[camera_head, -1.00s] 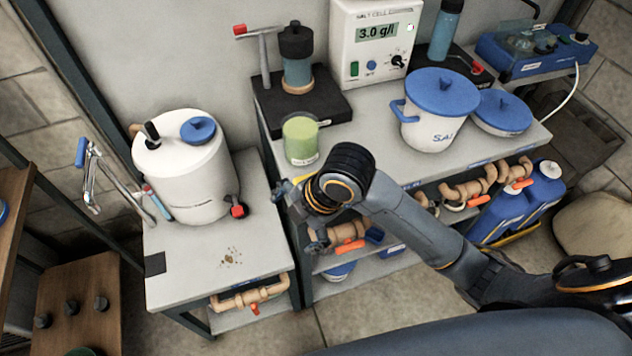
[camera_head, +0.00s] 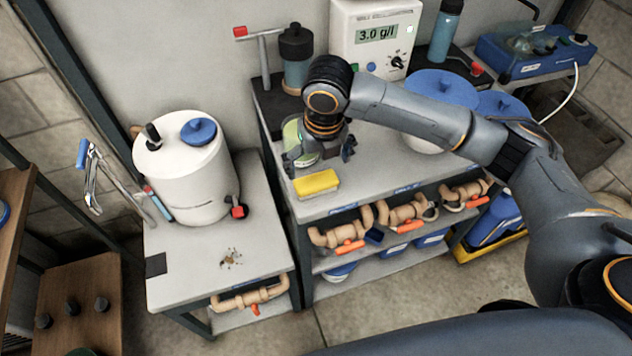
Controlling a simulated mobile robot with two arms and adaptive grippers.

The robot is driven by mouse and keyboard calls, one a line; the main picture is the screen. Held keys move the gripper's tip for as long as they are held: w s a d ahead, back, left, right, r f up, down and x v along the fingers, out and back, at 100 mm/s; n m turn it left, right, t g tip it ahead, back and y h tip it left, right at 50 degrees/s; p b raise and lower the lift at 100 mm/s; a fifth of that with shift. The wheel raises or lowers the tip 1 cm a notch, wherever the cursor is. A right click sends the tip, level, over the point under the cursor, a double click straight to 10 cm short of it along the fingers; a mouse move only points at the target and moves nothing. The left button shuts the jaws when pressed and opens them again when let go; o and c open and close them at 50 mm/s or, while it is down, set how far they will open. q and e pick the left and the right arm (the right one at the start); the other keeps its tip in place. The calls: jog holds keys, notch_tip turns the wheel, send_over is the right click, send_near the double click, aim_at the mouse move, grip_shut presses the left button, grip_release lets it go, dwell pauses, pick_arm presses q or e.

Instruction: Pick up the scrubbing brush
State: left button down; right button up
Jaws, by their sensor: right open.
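The scrubbing brush (camera_head: 316,184) is a small block with a yellow top and a pale underside. It lies near the front left corner of the grey bench (camera_head: 345,203). My right gripper (camera_head: 320,160) is over the bench just behind the brush, pointing down with its fingers spread. It appears apart from the brush, with nothing seen between its fingers. My left gripper is out of view.
A pale green container (camera_head: 292,131) stands close behind my right gripper, partly hidden. My right arm partly covers a white pot with a blue lid (camera_head: 440,90). A white tank (camera_head: 188,175) stands on the lower bench to the left.

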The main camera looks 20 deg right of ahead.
aim_at(316, 180)
jog(key=f, duration=0.2)
jog(key=shift+w+f, duration=0.2)
jog(key=shift+f, duration=0.2)
jog(key=f, duration=0.2)
jog(key=w+f+p, duration=0.1)
jog(key=f, duration=0.1)
jog(key=shift+w+f, duration=0.15)
jog(key=shift+f, duration=0.35)
jog(key=c, duration=0.8)
